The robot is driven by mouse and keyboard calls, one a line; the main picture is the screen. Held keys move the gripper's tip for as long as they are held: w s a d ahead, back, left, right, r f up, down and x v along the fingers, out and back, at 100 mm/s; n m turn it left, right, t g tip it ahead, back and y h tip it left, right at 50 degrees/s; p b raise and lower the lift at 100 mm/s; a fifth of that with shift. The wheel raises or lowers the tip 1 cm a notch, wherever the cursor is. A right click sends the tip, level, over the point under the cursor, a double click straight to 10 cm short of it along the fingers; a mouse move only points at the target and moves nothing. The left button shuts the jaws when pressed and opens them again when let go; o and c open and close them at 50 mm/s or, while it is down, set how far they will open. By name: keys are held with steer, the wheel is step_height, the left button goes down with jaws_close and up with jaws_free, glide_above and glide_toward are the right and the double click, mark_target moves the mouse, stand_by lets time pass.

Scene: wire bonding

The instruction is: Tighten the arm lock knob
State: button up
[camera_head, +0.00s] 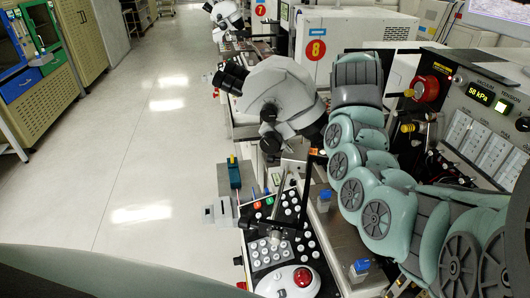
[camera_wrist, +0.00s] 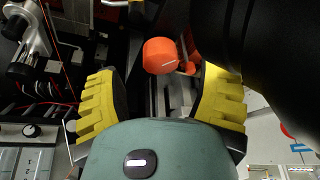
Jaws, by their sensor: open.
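In the wrist view an orange-red knob (camera_wrist: 161,55) with a white line on its face sits near the top middle. It appears to be the arm lock knob. My gripper (camera_wrist: 158,78) is open, with one yellow ridged finger on each side of the picture. The knob shows between the fingertips, or a little beyond them, with a visible gap on both sides. Neither finger visibly touches it. A smaller orange piece lies just right of and below it. In the head view my arm covers the gripper, and a small orange patch (camera_head: 318,152) shows beside the arm.
A white microscope (camera_head: 280,92) stands close to the left of my arm. A keypad panel (camera_head: 275,235) is below it. An instrument panel (camera_head: 490,110) with a red knob (camera_head: 427,88) is at the right. A dark rounded body (camera_wrist: 268,40) fills the wrist view's upper right.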

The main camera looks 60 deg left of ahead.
steer(key=shift+v, duration=2.5)
